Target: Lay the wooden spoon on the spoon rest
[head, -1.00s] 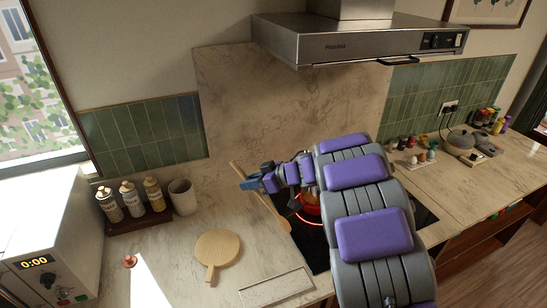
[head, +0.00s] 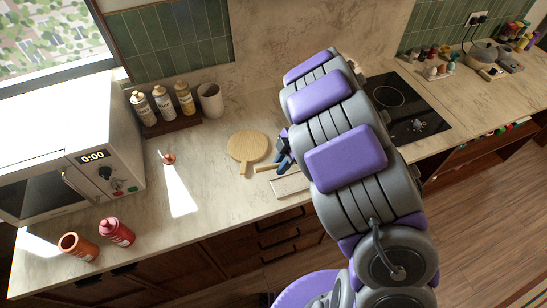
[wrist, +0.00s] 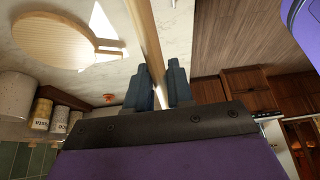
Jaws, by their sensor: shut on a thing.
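My gripper (head: 284,152) is shut on the wooden spoon (head: 264,168). In the head view, only a short piece of the spoon shows left of the blue fingers; my arm hides the rest. In the wrist view, the pale spoon shaft (wrist: 146,32) runs between the two fingers (wrist: 159,88) and out of the top edge. A pale rectangular tray (head: 289,186), likely the spoon rest, lies near the counter's front edge, just below my gripper in the picture and partly covered by my arm. I cannot tell the spoon's height above the counter.
A round wooden board (head: 246,146) with a handle lies just left of my gripper. Several bottles (head: 162,103) and a speckled cup (head: 210,100) stand behind it. A microwave (head: 80,150) and two red-orange containers (head: 117,231) are at left. The cooktop (head: 405,105) is right of my arm.

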